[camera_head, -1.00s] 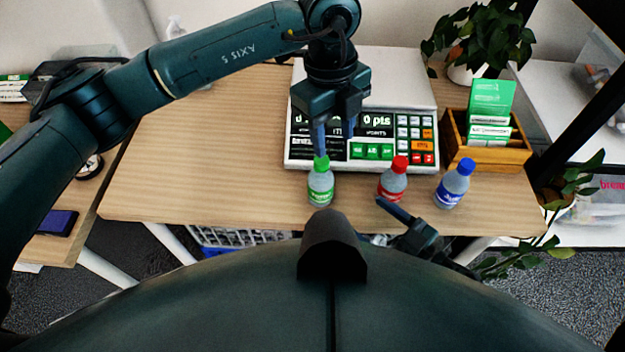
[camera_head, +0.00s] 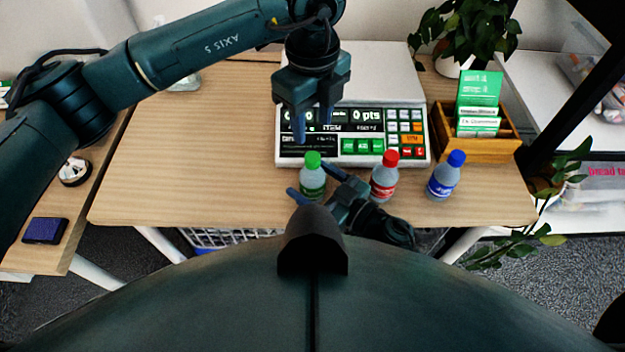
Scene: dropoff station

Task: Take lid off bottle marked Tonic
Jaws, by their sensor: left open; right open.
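A bottle with a green cap and green label (camera_head: 312,187) stands upright near the table's front edge. Beside it stand a red-capped bottle (camera_head: 384,180) and a blue-capped bottle (camera_head: 446,180). The labels are too small to read, so I cannot tell which says Tonic. All three caps are on. My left gripper (camera_head: 312,130) is open and empty, pointing down just above the green cap (camera_head: 312,159). My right gripper (camera_head: 313,182) comes from the lower right, open, with one finger at each side of the green-capped bottle; contact is unclear.
A scale or till with keys (camera_head: 352,146) stands behind the bottles. A wooden box with green cards (camera_head: 480,148) and a potted plant (camera_head: 465,35) are at the right. The wooden table (camera_head: 180,160) is clear on the left.

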